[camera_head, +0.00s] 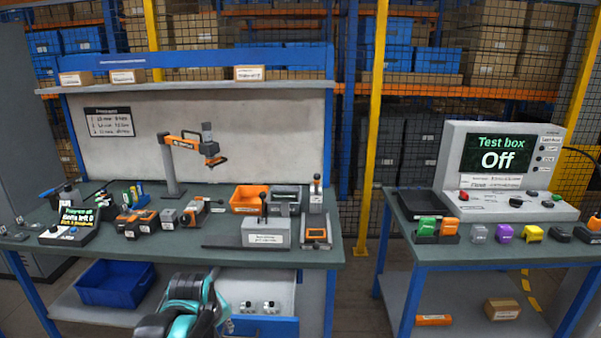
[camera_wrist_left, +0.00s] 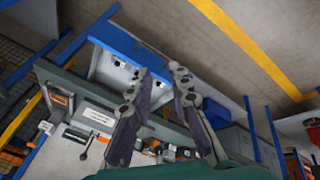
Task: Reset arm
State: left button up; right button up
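My left gripper (camera_wrist_left: 160,70) shows in the left wrist view with its two fingers apart and nothing between them. Behind the fingers is the bench with its blue-edged lower drawer unit (camera_wrist_left: 115,60), seen tilted. In the head view, a teal and black part of my arm (camera_head: 187,308) is at the bottom, in front of the bench. The fingertips cannot be made out there. My right gripper is in neither view.
The left bench (camera_head: 150,247) carries an orange jointed stand (camera_head: 185,142), an orange bin (camera_head: 248,199), a grey fixture (camera_head: 266,233) and a small display (camera_head: 77,217). A blue crate (camera_head: 115,283) is below. On the right, a test box (camera_head: 500,160) reads "Off". A floor gap separates the benches.

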pick_arm(q)
jog(key=s+d+f+m+t, duration=0.1)
jog(key=s+f+m+t, duration=0.1)
jog(key=s+m, duration=0.7)
jog(key=s, duration=0.7)
jog(key=shift+t, duration=0.3)
